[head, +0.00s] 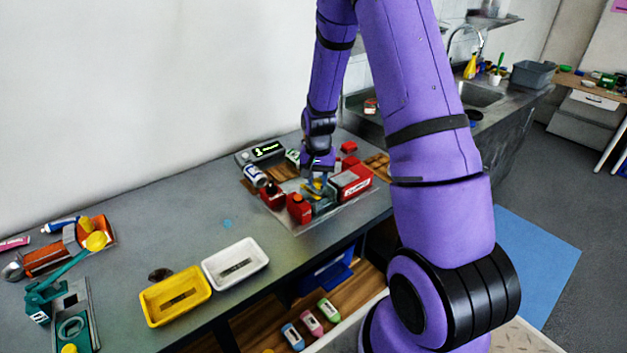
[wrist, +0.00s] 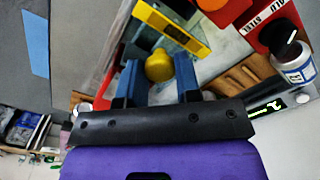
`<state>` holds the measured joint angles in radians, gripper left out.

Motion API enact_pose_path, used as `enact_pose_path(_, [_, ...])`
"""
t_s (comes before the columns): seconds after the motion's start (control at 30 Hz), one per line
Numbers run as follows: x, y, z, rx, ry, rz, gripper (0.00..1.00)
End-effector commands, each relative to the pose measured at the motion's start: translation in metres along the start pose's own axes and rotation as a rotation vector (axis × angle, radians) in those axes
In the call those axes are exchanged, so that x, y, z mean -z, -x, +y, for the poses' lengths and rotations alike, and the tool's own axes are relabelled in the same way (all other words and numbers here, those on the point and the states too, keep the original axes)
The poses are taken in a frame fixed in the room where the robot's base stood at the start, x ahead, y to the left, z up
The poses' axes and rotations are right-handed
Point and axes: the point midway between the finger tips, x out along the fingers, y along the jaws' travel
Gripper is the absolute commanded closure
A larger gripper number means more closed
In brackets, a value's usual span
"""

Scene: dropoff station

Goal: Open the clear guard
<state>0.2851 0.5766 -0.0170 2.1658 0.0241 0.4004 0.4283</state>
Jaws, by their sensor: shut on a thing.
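My gripper (wrist: 158,70) has its two blue fingers on either side of a rounded yellow knob (wrist: 159,65) and is shut on it. In the head view my gripper (head: 318,183) reaches down among red machine parts on a pale base plate, and the knob is mostly hidden there. A yellow bar (wrist: 172,26) with dark markings lies just beyond the fingers in the wrist view. A pale, see-through-looking surface (wrist: 222,42) shows beside the bar. It may be the clear guard, but I cannot make out its edges or whether it is raised.
Red blocks (head: 299,208), a red box (head: 351,182), a white bottle (head: 255,176) and a dark display box (head: 262,153) crowd around my gripper. A white tray (head: 262,251) and a yellow tray (head: 148,303) stand along the front edge. The bench between trays and wall is mostly clear.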

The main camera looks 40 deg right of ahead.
Motion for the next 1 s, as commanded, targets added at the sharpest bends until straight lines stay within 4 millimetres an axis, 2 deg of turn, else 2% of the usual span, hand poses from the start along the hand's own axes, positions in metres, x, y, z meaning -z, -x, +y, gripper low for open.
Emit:
enact_pose_path(0.2, [0.041,0.0,0.041,0.001,-0.008,0.003,1.0])
enact_pose_path(0.33, [0.059,0.001,0.058,0.001,-0.005,0.003,1.0])
enact_pose_path(0.5, [0.067,0.001,0.066,0.001,-0.002,0.003,1.0])
enact_pose_path(0.77, [0.067,0.001,0.066,0.001,-0.001,0.003,1.0])
enact_pose_path(0.8, [0.067,0.001,0.066,0.001,-0.001,0.003,0.6])
enact_pose_path(0.87, [0.067,0.001,0.066,0.001,-0.001,0.003,0.46])
enact_pose_path(0.9, [0.067,0.001,0.066,0.001,-0.001,0.002,0.43])
enact_pose_path(1.0, [0.066,0.001,0.066,0.001,-0.001,0.002,0.43])
